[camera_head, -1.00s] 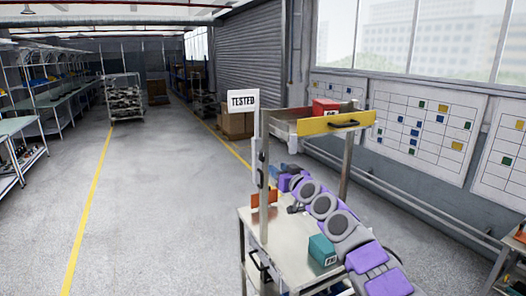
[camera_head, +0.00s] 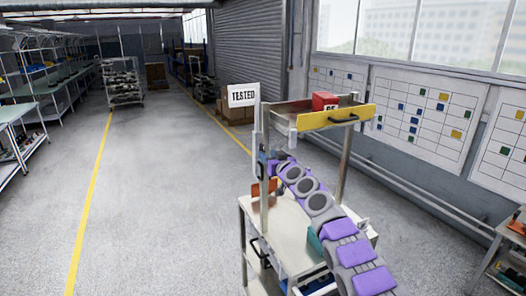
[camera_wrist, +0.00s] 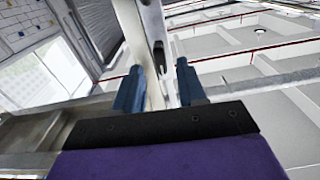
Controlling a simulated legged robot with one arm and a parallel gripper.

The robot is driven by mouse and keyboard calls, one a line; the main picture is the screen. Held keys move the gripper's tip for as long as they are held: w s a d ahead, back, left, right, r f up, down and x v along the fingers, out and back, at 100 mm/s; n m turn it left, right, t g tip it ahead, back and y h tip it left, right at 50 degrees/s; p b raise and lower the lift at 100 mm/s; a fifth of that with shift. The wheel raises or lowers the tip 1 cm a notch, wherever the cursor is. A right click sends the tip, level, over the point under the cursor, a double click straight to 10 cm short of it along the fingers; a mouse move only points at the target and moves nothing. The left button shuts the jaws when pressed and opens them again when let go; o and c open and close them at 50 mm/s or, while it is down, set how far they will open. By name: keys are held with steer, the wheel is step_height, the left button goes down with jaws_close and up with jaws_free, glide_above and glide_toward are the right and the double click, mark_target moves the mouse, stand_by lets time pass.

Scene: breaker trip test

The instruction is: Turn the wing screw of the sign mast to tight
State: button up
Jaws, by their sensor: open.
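The sign mast (camera_head: 257,135) stands at the left of a metal cart and carries a white TESTED sign (camera_head: 243,95). My gripper (camera_head: 264,162) is at the mast, below the sign; it is small and partly hidden there. In the wrist view, my gripper (camera_wrist: 159,82) is open, with two blue fingers apart. The pale mast (camera_wrist: 153,84) runs up between the fingers. A small dark and grey fitting (camera_wrist: 160,56) shows on it, which may be the wing screw; I cannot tell its turn. In the head view the wing screw is not clear.
The cart has an upper tray (camera_head: 337,118) with a yellow front, holding a red box (camera_head: 325,101). On the lower deck (camera_head: 288,222), an orange piece (camera_head: 264,187) stands by the mast and a teal box (camera_head: 314,240) is partly behind my arm.

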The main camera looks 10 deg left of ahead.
mark_target(263, 150)
steer(key=shift+p+x, duration=1.1)
steer(key=shift+x, duration=0.95)
steer(key=shift+w+a+f+p, duration=0.1)
steer(key=shift+w+a+p, duration=0.2)
steer(key=shift+w+p, duration=0.2)
jaws_close()
